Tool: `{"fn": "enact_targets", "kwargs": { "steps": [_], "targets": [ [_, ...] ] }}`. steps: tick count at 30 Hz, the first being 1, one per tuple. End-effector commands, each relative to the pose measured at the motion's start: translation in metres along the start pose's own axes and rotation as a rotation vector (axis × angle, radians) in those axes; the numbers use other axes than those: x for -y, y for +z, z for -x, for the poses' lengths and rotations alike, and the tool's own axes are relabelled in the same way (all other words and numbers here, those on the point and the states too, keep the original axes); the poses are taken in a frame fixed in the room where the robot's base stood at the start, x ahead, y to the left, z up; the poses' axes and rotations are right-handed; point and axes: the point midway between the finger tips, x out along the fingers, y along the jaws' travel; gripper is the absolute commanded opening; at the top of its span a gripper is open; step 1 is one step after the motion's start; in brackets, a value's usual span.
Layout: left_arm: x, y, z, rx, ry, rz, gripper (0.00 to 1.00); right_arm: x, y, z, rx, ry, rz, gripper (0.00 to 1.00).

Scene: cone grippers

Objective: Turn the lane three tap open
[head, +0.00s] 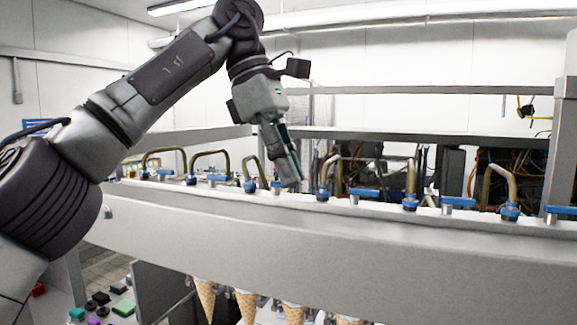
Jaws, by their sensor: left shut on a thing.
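A long grey beam (330,250) carries a row of bent brass pipes and taps with blue handles. My left gripper (292,180) reaches down to the top of the beam, shut at a blue tap handle (276,186), the third one visible from the left. Its fingers partly hide this handle, so its exact angle is unclear. Other blue handles stand to the left (217,179) and to the right (363,193), lying roughly along the beam. No lane numbers are readable. My right gripper is not in view.
Several cones (246,303) hang in holders below the beam. Brass pipes (334,170) rise close to the gripper on both sides. A grey rail (400,135) and loose wiring stand behind.

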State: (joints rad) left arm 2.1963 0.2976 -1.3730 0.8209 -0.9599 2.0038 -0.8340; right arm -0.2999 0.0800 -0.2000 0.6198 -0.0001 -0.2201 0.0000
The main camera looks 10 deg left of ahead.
Motion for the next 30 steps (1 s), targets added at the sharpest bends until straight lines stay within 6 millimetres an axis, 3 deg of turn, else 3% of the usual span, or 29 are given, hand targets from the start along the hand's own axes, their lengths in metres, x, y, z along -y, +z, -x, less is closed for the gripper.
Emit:
{"fn": "enact_targets", "kwargs": {
  "steps": [21,22,26,30],
  "targets": [
    [0.0015,0.0001,0.001,0.002,-0.028,-0.073,0.0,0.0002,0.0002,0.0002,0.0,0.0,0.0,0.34],
    [0.0015,0.0001,0.001,0.001,-0.028,-0.073,0.11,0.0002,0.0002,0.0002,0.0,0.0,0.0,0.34],
    [0.0015,0.0,0.0009,0.001,-0.028,-0.073,0.33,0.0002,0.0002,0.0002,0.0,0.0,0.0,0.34],
    [0.0015,-0.0001,0.0006,0.001,-0.029,-0.072,0.34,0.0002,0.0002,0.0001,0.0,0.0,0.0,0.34]
  ]
}}
